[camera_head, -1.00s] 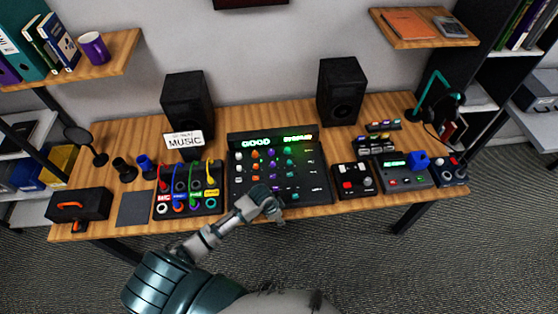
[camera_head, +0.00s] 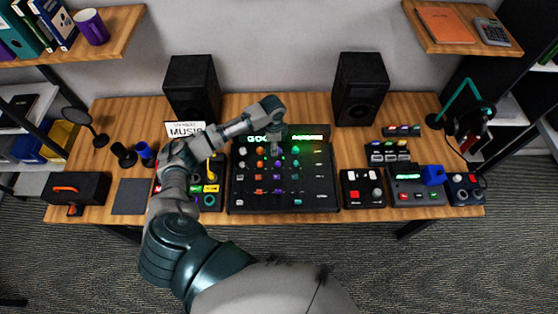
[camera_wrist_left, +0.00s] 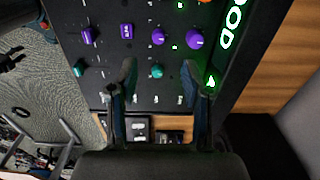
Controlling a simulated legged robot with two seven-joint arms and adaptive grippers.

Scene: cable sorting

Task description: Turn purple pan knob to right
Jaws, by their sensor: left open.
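The black mixer panel (camera_head: 270,207) stands in the middle of the desk with several coloured knobs and a lit green display. Purple knobs (camera_head: 277,163) show in its middle column. In the left wrist view, a round purple knob (camera_wrist_left: 194,39) lies nearest the display, and other purple knobs (camera_wrist_left: 88,36) lie farther left. Pan labels are too small to read. My left gripper (camera_wrist_left: 160,80) is open and empty over the panel, its fingers on either side of a teal knob (camera_wrist_left: 156,71). My right gripper is not in view.
Two black speakers (camera_head: 192,88) stand behind the mixer. My left arm partly hides the cable box (camera_head: 209,203). A small red-and-white button box (camera_head: 361,189) stands right of the mixer. A music sign (camera_head: 184,130) stands behind the arm.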

